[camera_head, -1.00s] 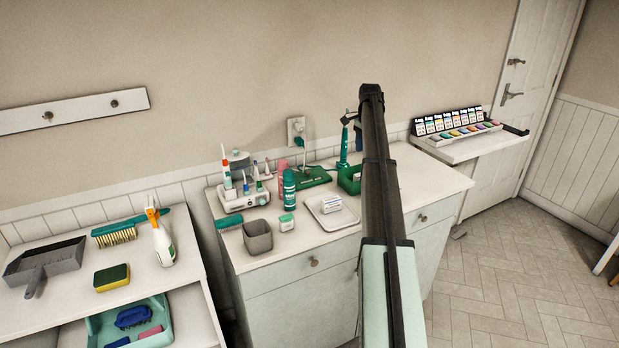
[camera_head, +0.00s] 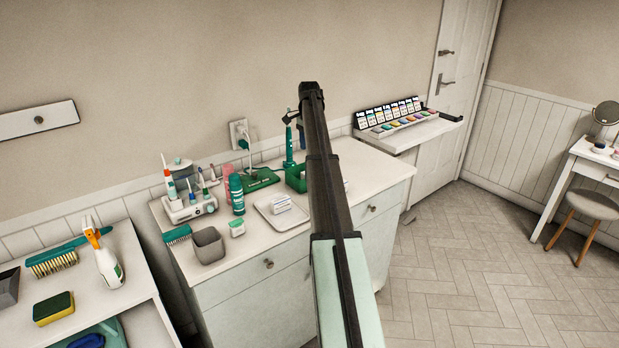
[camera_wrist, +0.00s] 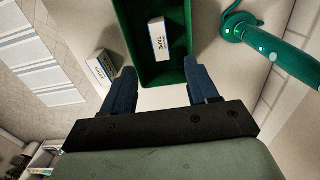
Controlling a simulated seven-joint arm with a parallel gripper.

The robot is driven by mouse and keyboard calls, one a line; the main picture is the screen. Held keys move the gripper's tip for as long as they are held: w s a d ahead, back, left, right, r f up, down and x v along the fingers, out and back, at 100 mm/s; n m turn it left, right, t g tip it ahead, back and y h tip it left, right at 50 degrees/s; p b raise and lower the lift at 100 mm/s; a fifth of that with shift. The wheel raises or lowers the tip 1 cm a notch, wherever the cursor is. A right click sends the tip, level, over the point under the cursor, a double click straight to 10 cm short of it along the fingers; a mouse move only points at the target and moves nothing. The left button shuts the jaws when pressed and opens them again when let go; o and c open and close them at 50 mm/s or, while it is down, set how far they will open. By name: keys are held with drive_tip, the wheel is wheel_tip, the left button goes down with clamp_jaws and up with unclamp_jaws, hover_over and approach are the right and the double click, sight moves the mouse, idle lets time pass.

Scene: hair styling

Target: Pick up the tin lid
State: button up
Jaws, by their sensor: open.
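I cannot make out a tin lid for certain in either view. In the wrist view my gripper (camera_wrist: 160,66) is open and empty, its two dark blue fingers apart. Between and beyond the fingers is a green open box (camera_wrist: 147,75), with a small white carton marked TAPE (camera_wrist: 157,38) inside. In the head view my arm hides most of my gripper and part of the counter. The green box (camera_head: 296,178) shows there just left of the arm.
A green tool (camera_wrist: 285,55) is right in the wrist view. A shelf of colour pots, a dressing table (camera_head: 590,153) and a stool (camera_head: 594,204) lie right.

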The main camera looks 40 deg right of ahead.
drive_tip(key=shift+c, duration=0.5)
drive_tip(key=m+y, duration=0.1)
drive_tip(key=m, duration=0.1)
hover_over(254, 174)
drive_tip(key=d, duration=0.2)
drive_tip(key=f, duration=0.5)
drive_tip(key=shift+s+a+f, duration=0.15)
drive_tip(key=shift+a+f, duration=0.1)
drive_tip(key=shift+f, duration=0.1)
drive_tip(key=shift+a+f, duration=0.2)
drive_tip(key=shift+f, duration=0.7)
drive_tip(key=shift+a+f, duration=0.15)
drive_tip(key=shift+f, duration=0.7)
drive_tip(key=shift+a+f, duration=0.2)
drive_tip(key=shift+f, duration=0.7)
drive_tip(key=shift+c, duration=0.2)
